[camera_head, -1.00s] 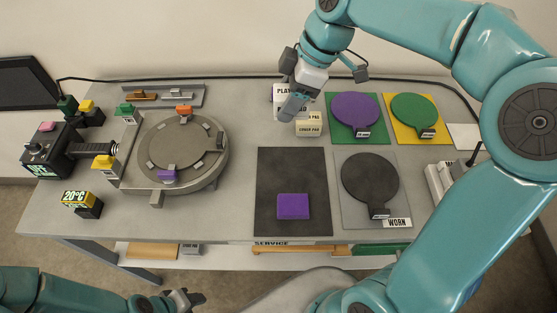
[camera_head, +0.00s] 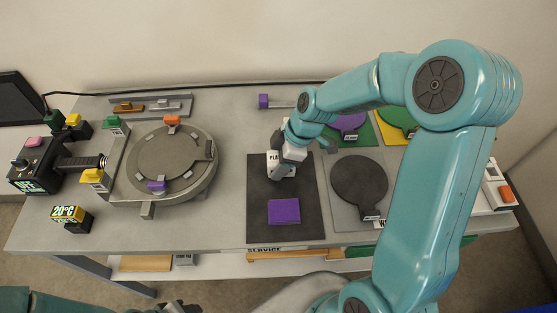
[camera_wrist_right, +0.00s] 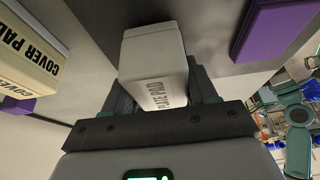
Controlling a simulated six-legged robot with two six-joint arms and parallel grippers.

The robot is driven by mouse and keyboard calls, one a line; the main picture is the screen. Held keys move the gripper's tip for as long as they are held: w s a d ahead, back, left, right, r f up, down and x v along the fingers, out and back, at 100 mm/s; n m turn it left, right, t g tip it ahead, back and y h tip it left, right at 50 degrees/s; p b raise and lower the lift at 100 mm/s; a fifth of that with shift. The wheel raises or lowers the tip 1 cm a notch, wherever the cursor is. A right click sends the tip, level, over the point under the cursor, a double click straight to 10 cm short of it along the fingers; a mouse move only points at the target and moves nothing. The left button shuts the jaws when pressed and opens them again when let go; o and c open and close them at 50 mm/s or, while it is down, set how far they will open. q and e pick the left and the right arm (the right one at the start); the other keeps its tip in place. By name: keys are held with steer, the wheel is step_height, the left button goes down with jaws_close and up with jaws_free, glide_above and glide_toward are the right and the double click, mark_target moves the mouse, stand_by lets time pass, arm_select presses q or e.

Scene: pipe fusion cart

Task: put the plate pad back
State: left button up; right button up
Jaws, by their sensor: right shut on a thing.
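The plate pad is a white block with a dark label, seen in the head view (camera_head: 277,160) and large in the right wrist view (camera_wrist_right: 154,60). My right gripper (camera_head: 285,170) is shut on it, with the dark jaws on either side of the block in the wrist view (camera_wrist_right: 160,95). It is over the back part of the dark service mat (camera_head: 260,222), behind the purple block (camera_head: 284,211). Whether the pad touches the mat is unclear. My left gripper (camera_head: 178,307) shows only partly at the bottom edge, and its jaws are cut off.
A cream cover pad (camera_wrist_right: 28,55) stands left in the wrist view. The black round plate marked worn (camera_head: 359,184) lies right of the mat. My right arm partly hides the purple (camera_head: 348,122) and green (camera_head: 397,117) plates. The round fixture (camera_head: 165,160) stands left.

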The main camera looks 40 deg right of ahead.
steer(key=shift+f, duration=0.15)
steer(key=shift+f+b, duration=0.2)
steer(key=shift+b, duration=0.1)
steer(key=o, duration=0.9)
steer(key=shift+o, duration=0.2)
steer(key=shift+r, duration=0.1)
steer(key=shift+d+r+p, duration=0.1)
steer(key=shift+r+p, duration=0.25)
steer(key=shift+p, duration=0.05)
steer(key=v, duration=1.1)
steer(key=shift+r+b, duration=0.3)
steer(key=shift+b, duration=0.05)
